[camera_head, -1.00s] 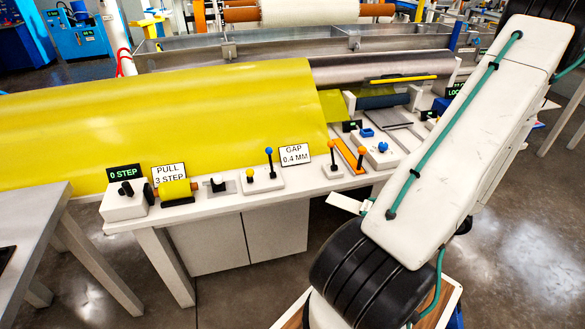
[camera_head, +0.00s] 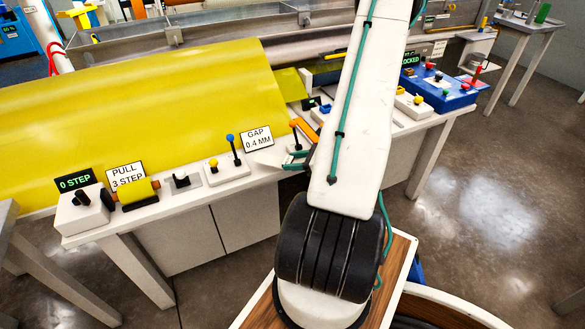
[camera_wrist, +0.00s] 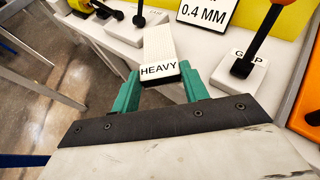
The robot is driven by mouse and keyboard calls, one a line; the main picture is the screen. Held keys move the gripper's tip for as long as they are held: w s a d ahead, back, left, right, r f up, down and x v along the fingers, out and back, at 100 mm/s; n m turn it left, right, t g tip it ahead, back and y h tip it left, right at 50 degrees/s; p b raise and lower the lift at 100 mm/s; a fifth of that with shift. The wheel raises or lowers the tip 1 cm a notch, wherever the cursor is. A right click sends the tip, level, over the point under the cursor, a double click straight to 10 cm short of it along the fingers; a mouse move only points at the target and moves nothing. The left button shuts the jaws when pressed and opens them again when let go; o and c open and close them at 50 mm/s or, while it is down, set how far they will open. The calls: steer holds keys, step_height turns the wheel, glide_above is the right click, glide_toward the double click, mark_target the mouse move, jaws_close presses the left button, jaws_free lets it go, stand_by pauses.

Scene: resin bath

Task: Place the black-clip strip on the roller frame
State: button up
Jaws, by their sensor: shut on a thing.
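My gripper (camera_wrist: 161,84) has green fingers shut on a pale ribbed strip (camera_wrist: 159,42) labelled HEAVY. A dark piece shows under the label's near edge; I cannot tell whether it is the black clip. In the head view, the strip (camera_head: 266,159) and green fingers (camera_head: 294,158) show beside my arm, at the bench's front edge by the GAP sign. A grey roller (camera_head: 298,48) lies behind the bench beyond the yellow sheet. My arm hides part of the roller and the bench, and I cannot make out which part is the roller frame.
Below the large yellow sheet (camera_head: 130,110), the bench front carries a 0 STEP box (camera_head: 82,212), a blue-knob lever (camera_head: 233,150) and an orange-knob lever (camera_head: 295,130). A blue control box (camera_head: 440,90) stands at right. Open floor (camera_head: 490,210) lies at right.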

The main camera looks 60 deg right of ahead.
steer(key=shift+w, duration=0.45)
steer(key=shift+f, duration=1.8)
steer(key=shift+f, duration=0.1)
steer(key=o, duration=1)
steer(key=shift+c, duration=0.2)
